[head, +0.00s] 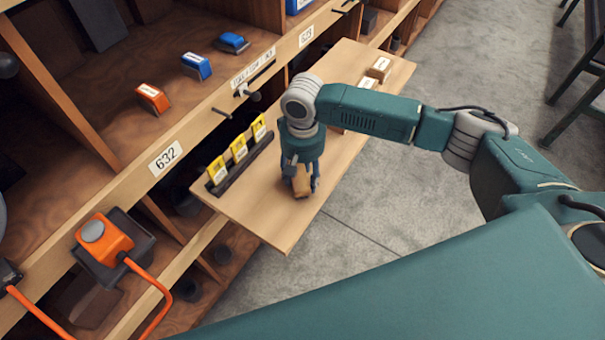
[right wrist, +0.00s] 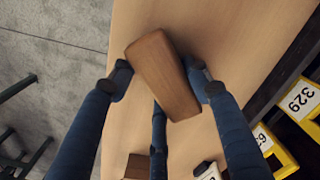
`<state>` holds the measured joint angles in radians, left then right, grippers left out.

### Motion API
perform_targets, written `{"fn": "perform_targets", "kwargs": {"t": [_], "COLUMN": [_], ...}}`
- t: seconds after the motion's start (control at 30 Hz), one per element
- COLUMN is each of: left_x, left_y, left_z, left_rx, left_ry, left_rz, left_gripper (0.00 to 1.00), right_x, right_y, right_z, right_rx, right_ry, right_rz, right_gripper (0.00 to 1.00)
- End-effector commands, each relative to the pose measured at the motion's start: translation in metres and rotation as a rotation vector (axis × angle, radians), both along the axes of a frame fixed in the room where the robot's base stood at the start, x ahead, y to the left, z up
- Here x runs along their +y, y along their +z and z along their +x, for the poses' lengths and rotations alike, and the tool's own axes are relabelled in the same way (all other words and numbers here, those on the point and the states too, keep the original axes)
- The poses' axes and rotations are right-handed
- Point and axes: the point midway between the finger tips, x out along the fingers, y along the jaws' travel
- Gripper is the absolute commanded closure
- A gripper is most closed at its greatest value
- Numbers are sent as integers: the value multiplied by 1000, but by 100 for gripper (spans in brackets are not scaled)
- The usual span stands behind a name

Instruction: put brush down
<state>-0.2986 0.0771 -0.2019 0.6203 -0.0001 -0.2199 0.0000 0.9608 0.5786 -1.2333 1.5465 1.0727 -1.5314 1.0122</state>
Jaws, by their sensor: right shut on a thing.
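The brush shows as a brown wooden block (right wrist: 162,75) in the right wrist view, between the blue fingers of my right gripper (right wrist: 160,82). The gripper is shut on it. In the head view my right gripper (head: 301,185) points down over the near part of the wooden board, and a bit of the brush (head: 301,187) shows between the fingers. No bristles can be made out. I cannot tell whether the brush touches the board. My left gripper is not in view.
The wooden board (head: 270,215) juts from the shelf. A black rack with yellow tags (head: 239,150) stands left of the gripper. Small blocks (head: 380,68) lie at the board's far end. An orange device (head: 105,240) with a cable is at lower left. The board's front corner is clear.

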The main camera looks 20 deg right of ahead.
Motion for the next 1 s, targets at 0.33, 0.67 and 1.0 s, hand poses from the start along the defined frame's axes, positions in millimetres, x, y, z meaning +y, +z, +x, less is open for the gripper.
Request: {"fn": "perform_targets", "kwargs": {"t": [0.33,0.67,1.0], "left_x": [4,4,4], "left_y": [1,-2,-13], "left_z": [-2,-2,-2], "left_rx": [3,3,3], "left_ry": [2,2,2], "left_rz": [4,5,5], "left_gripper": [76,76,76], "right_x": [0,0,0], "right_y": [-2,5,70], "right_z": [0,0,1], "right_rx": [0,0,-4], "right_ry": [0,0,1], "right_rz": [0,1,1], "right_gripper": [33,33,33]}}
